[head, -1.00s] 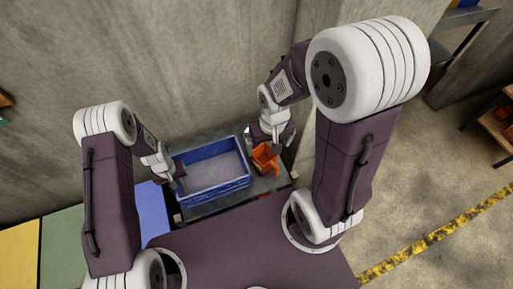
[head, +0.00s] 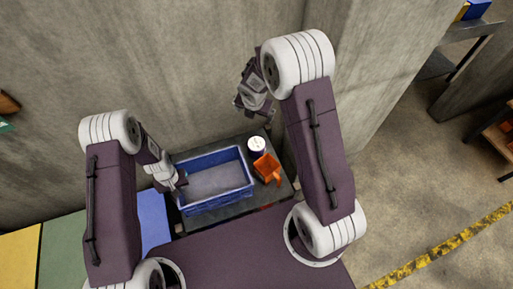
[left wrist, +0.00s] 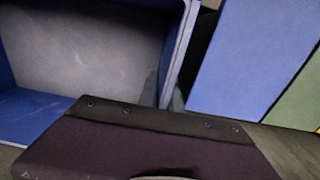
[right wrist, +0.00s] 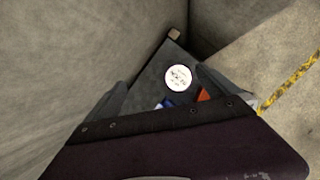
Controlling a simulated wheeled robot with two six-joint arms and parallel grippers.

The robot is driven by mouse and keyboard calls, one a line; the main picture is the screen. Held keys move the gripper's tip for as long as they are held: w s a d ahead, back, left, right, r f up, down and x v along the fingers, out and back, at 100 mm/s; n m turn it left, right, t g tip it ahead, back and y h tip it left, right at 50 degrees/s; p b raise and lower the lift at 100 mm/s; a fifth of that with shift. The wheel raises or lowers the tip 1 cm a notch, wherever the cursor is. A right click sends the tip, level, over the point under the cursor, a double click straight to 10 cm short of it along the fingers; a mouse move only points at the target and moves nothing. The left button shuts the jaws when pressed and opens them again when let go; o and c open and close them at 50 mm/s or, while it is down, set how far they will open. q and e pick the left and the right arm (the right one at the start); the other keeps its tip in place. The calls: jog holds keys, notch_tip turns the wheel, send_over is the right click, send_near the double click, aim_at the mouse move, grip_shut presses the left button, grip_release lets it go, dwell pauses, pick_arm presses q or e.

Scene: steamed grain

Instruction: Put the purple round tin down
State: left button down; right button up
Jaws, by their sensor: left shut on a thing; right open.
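A round tin with a white, dark-marked top (head: 257,144) stands on the dark table behind an orange container; its side colour hardly shows. Its top also shows in the right wrist view (right wrist: 178,77). My right gripper (head: 243,106) is raised above and behind the tin, apart from it. Its fingers are spread and empty in the right wrist view (right wrist: 162,88). My left gripper (head: 181,184) is shut on the left wall of a blue crate (head: 217,205). That crate wall also shows in the left wrist view (left wrist: 180,45).
The orange container (head: 267,169) stands right of the crate, close in front of the tin. The dark table (head: 285,190) is small, with concrete walls behind and to the right. The crate looks empty. Coloured panels lie at the left.

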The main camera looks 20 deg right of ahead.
jog(key=n+g, duration=0.1)
send_over(257, 143)
jog(key=w+a, duration=0.1)
notch_tip(257, 143, down, 7)
jog(key=shift+g, duration=0.6)
jog(key=f, duration=0.1)
jog(key=s+f, duration=0.2)
jog(key=f, duration=0.1)
jog(key=shift+s+a, duration=0.2)
jog(key=shift+a, duration=0.05)
jog(key=x, duration=0.6)
jog(key=shift+w+d+f, duration=0.1)
jog(key=shift+w+f, duration=0.1)
jog(key=shift+f, duration=0.15)
jog(key=x, duration=0.4)
jog(key=shift+s+f, duration=0.2)
jog(key=shift+s, duration=0.15)
jog(key=shift+w+d+f, duration=0.1)
jog(key=shift+w+f, duration=0.1)
jog(key=shift+f, duration=0.25)
jog(key=shift+r, duration=0.1)
jog(key=c, duration=2)
notch_tip(257, 143, up, 10)
